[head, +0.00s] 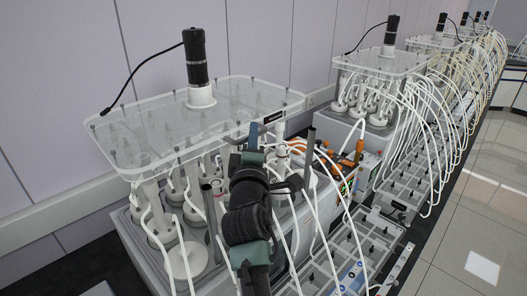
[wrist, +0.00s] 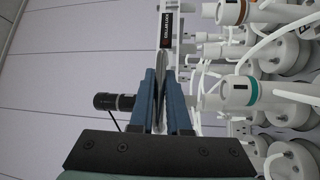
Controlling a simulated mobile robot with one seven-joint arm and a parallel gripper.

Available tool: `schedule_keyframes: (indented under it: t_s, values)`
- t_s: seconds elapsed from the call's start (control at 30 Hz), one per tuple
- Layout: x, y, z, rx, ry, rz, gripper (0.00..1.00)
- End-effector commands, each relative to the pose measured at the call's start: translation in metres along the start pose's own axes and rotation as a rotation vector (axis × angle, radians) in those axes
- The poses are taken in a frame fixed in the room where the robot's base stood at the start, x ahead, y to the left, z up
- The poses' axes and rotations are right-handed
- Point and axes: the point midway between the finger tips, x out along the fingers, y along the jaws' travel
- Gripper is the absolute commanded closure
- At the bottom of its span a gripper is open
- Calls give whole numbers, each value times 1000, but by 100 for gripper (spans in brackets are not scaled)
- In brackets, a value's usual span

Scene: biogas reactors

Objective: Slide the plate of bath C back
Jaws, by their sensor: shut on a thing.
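A clear plate (head: 140,122) with a black motor (head: 196,62) on a white base sits above the nearest bath (head: 200,270), over several white-capped reactors. I cannot read a bath letter. My gripper (head: 254,133) is at the plate's front right side, with my dark arm reaching up to it. In the wrist view, the blue fingers (wrist: 163,75) are shut on the thin edge of the plate (wrist: 159,62), seen nearly edge-on. The motor also shows in the wrist view (wrist: 115,102), left of the fingers. My arm hides part of the reactors.
White tubes (head: 318,190) hang close to the right of my gripper. Orange-collared parts (head: 345,160) stand behind it. A second bath with its own plate (head: 380,62) stands further back. The wall (head: 60,80) runs behind; the floor (head: 480,200) at right is clear.

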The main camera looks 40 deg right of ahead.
Motion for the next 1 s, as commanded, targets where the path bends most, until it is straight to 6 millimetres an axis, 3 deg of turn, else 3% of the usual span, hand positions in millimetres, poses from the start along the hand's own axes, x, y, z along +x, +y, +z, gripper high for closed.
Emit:
schedule_keyframes:
  t_s: [0.33,0.37,0.5,0.53,0.83,1.0]
  values:
    - [1,-4,-2,-3,0,-7,100]
    - [1,-3,-2,-3,0,-7,83]
    - [1,-3,-2,-3,-1,-7,58]
    - [1,-3,-2,-3,-1,-7,56]
    - [1,-4,-1,-4,-2,-7,56]
    - [-10,-5,-1,-5,-2,-7,56]
